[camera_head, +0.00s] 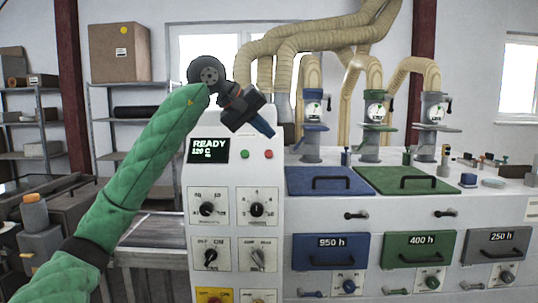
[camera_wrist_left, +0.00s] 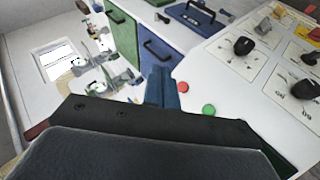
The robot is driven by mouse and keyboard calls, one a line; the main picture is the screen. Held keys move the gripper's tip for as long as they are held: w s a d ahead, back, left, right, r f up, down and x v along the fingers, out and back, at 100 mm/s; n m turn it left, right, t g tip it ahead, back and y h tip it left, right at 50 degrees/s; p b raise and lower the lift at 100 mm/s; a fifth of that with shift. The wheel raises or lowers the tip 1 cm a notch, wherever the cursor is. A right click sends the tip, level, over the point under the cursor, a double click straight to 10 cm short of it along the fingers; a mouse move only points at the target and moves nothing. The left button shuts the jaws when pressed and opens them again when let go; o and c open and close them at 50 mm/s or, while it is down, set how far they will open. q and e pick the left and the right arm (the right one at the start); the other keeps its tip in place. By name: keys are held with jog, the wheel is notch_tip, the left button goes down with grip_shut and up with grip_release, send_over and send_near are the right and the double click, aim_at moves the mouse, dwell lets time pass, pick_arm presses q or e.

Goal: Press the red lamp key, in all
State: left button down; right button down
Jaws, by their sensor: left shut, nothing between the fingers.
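The red lamp key (camera_head: 268,154) is a small round button on the white control panel, to the right of the green key (camera_head: 245,154). My left gripper (camera_head: 267,131) is shut and empty, its blue fingertips pointing down just above the red key in the head view. The fingertips look apart from the key; the exact gap cannot be told. My right gripper is not in view.
A dark display (camera_head: 208,150) reading READY 120 C sits left of the keys. Dial knobs (camera_head: 208,209) sit below. Blue (camera_head: 328,181) and green (camera_head: 405,180) lids with handles lie to the right, with hoses above. The panel face around the keys is clear.

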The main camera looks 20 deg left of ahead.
aim_at(269, 154)
pick_arm(q)
jog(key=shift+a+r, duration=0.15)
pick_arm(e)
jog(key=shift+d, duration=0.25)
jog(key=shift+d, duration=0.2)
pick_arm(q)
jog(key=shift+w, duration=0.1)
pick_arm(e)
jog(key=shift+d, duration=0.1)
